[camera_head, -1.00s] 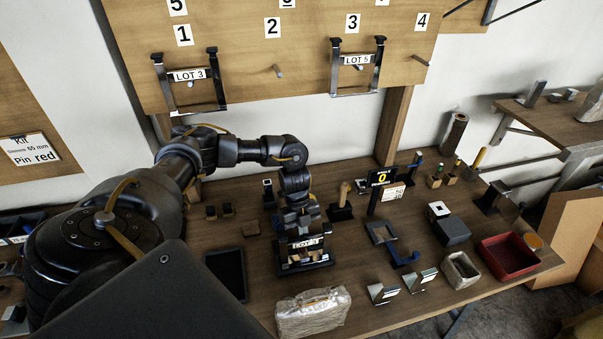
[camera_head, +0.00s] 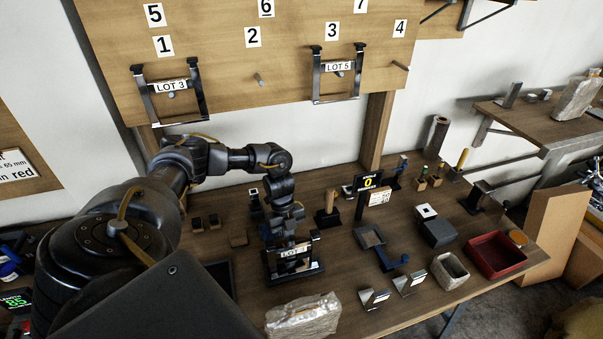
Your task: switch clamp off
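My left gripper (camera_head: 287,238) points down over the table, right at a dark frame with a LOT label (camera_head: 296,251). The frame stands upright on a dark base. The fingers are small and dark against it, so I cannot tell whether they are open or shut, or whether they touch the frame. No part is clearly recognisable as the clamp or its switch. Small dark blocks (camera_head: 205,222) lie left of the gripper, and a dark box with a white square top (camera_head: 426,213) stands to the right. My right gripper is not in view.
A display reading 0 (camera_head: 368,183), a blue hook-shaped part (camera_head: 392,262), a grey square frame (camera_head: 370,236), a red tray (camera_head: 497,256) and a wrapped packet (camera_head: 303,317) crowd the table. Two label frames (camera_head: 170,92) (camera_head: 338,72) hang on the wall board.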

